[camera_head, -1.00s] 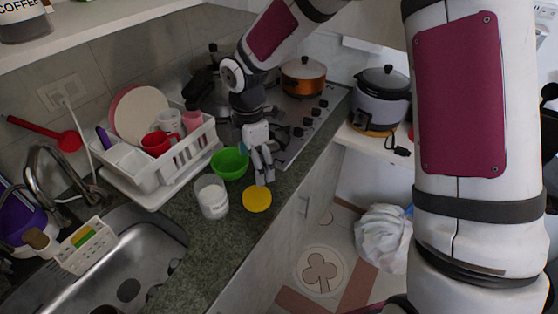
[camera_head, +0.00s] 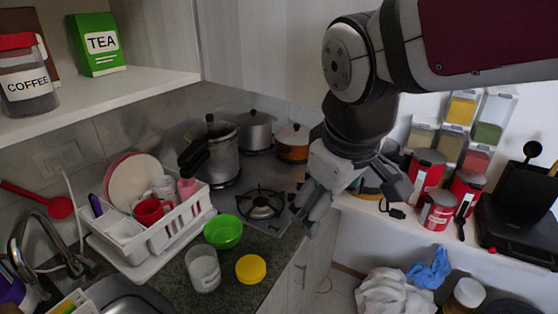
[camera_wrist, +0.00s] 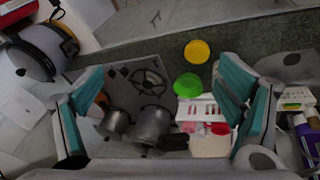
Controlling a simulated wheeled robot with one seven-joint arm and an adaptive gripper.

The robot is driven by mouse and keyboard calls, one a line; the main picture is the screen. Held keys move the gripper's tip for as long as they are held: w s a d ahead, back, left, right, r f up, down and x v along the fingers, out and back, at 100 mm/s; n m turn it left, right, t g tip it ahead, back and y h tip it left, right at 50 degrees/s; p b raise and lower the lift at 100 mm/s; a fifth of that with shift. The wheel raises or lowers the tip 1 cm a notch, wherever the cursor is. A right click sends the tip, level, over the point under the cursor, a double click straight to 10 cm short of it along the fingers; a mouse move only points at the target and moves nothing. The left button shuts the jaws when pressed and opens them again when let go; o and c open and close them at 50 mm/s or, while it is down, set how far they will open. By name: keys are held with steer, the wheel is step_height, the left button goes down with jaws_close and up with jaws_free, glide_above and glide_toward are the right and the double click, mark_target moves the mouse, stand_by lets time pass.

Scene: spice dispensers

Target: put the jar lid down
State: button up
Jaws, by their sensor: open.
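The yellow jar lid (camera_head: 251,268) lies flat on the dark green counter, just right of the clear jar (camera_head: 203,269). The lid also shows in the wrist view (camera_wrist: 197,52), beyond my fingers and apart from them. My gripper (camera_head: 347,200) is raised over the counter's right edge, to the right of the lid. In the wrist view my gripper's two teal-padded fingers (camera_wrist: 155,105) are spread wide with nothing between them close by. The jar appears to have no lid on it.
A green bowl (camera_head: 223,231) sits behind the lid. A white dish rack (camera_head: 165,240) with plates and cups stands left. Pots (camera_head: 212,150) stand on the stove. A shelf with red canisters (camera_head: 427,172) is at the right. The counter (camera_head: 285,250) right of the lid is clear.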

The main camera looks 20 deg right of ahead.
steer(key=s+d+r+m+t+y, duration=0.1)
steer(key=s+m, duration=0.4)
steer(key=s, duration=0.2)
steer(key=shift+r+t, duration=0.3)
steer(key=shift+r, duration=0.1)
